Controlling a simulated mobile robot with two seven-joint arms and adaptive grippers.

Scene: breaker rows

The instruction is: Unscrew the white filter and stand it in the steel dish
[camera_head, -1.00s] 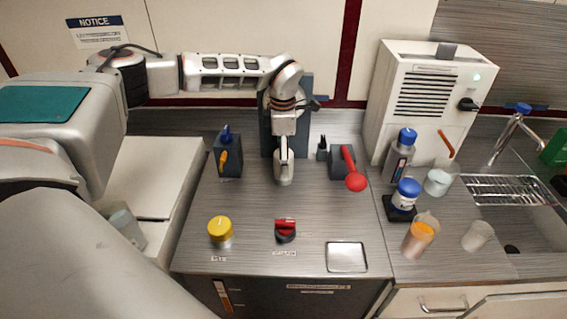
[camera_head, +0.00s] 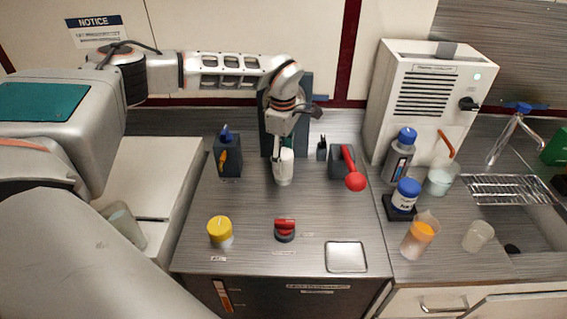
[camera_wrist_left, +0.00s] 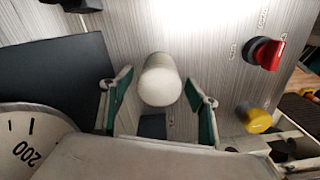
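The white filter (camera_head: 284,172) hangs upright in front of the dark grey backing plate at the back of the counter. In the left wrist view, the filter (camera_wrist_left: 160,82) shows as a pale cylinder between my fingers. My left gripper (camera_head: 284,143) is at the filter's upper part in the head view. Its green-padded fingers (camera_wrist_left: 160,92) are open, one on each side, with visible gaps to the filter. The steel dish (camera_head: 346,257), square and empty, lies at the counter's front right. The filter's threaded joint is hidden. My right gripper is out of view.
A red-handled lever (camera_head: 354,175) stands close right of the filter, and a blue-and-orange valve (camera_head: 227,155) stands left. A red knob (camera_head: 285,230) and a yellow knob (camera_head: 220,232) are in front. The counter between filter and dish is mostly clear.

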